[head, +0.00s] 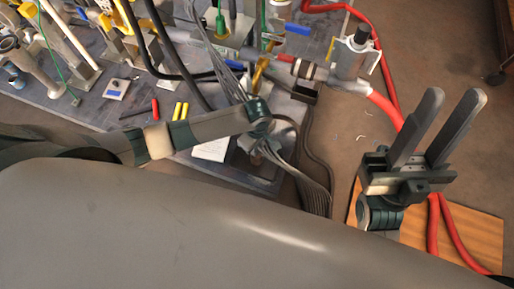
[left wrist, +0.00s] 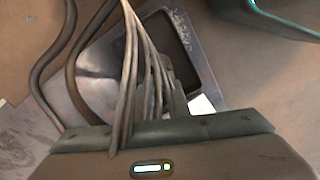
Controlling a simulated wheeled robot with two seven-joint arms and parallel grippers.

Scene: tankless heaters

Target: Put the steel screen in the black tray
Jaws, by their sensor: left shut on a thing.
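My left gripper (left wrist: 172,104) is shut, seen from behind in the left wrist view, with grey cables crossing in front of its fingers. What it holds, taken to be the steel screen, is hidden and cannot be made out. A dark, rounded-corner shape with a pale worn rim, likely the black tray (left wrist: 172,40), lies beyond the fingers. In the head view my left wrist hangs over the near bench edge, and its fingers are hidden there. My right gripper (head: 457,95) is open and empty, fingers pointing up, over the floor at the right.
A bundle of grey cables (head: 318,192) hangs beside my left wrist. The grey bench (head: 60,110) is crowded with pipes and tools. A white paper (head: 212,150) lies near its front edge. Red hoses (head: 384,106) and a wooden board (head: 475,232) are at the right.

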